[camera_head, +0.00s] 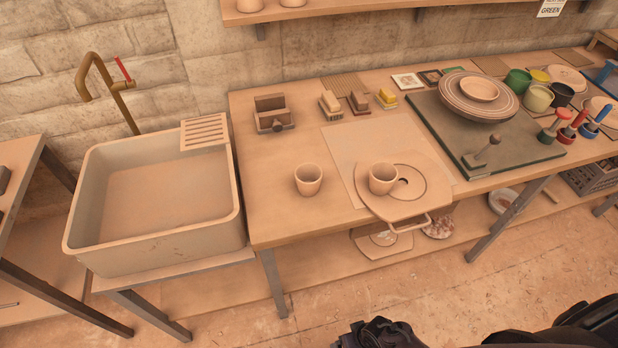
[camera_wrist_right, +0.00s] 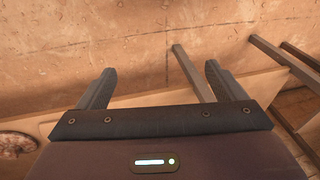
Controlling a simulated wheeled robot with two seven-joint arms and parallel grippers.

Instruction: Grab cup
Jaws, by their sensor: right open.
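Two plain tan cups show in the head view. One cup (camera_head: 308,179) stands upright on the wooden table, left of a pale square sheet. The other cup (camera_head: 382,178) stands upright on a round tan plate with a handle (camera_head: 405,205) at the table's front edge. My right gripper (camera_wrist_right: 158,85) shows in the right wrist view, its two fingers spread apart with nothing between them. It faces the floor and table legs, away from both cups. A dark part of my arm (camera_head: 380,333) is at the bottom of the head view. My left gripper is not seen.
A sink (camera_head: 155,205) stands left of the table.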

